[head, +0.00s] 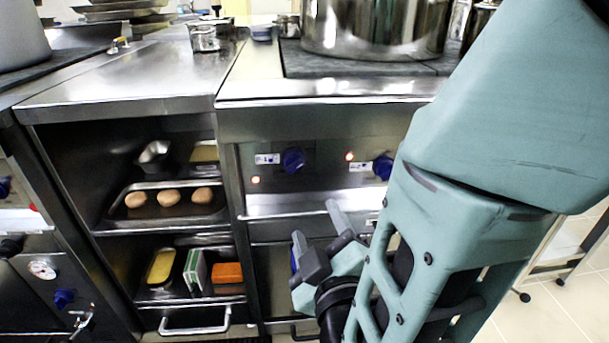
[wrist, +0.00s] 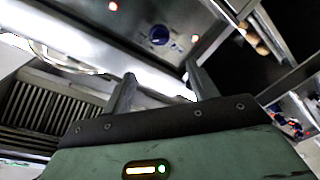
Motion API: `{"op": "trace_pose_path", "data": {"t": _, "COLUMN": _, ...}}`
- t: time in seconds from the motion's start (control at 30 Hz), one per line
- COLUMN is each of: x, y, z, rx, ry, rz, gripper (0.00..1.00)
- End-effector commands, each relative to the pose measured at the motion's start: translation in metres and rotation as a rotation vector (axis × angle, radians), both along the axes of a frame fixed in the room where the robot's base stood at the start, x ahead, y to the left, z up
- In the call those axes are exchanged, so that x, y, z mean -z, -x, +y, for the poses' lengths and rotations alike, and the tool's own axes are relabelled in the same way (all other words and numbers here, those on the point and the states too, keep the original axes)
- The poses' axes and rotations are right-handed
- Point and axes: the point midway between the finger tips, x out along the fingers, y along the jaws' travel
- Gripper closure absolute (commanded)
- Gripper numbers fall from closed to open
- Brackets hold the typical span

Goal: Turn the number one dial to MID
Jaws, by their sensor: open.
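Two blue dials sit on the steel stove front in the head view. The left dial (head: 293,160) has a small label plate at its left and a red light nearby. The right dial (head: 382,167) also has a label and a red light, and is partly covered by my arm. One blue dial (wrist: 159,36) shows in the wrist view, beyond the fingertips. My gripper (head: 318,232) is open and empty, in front of the stove below the dials, touching neither. Its two fingers (wrist: 158,80) stand apart in the wrist view.
A large steel pot (head: 375,28) stands on the stove top. A steel handrail ledge (head: 285,205) runs below the dials. At the left, open shelves hold a tray of round buns (head: 168,198) and an orange block (head: 228,273).

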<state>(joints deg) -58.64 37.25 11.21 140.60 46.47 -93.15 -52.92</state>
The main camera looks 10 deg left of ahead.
Motion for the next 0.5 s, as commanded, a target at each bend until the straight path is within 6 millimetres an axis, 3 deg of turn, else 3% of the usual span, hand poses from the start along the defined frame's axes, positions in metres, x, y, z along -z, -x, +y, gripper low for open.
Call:
{"op": "trace_pose_path", "data": {"t": 0.17, "x": -0.001, "y": -0.022, "z": 0.007, "rx": 0.005, "ry": -0.005, "rz": -0.001, "gripper": 0.42}}
{"op": "trace_pose_path", "data": {"t": 0.5, "x": 0.000, "y": -0.089, "z": 0.032, "rx": 0.004, "ry": -0.004, "rz": 0.001, "gripper": 0.42}}
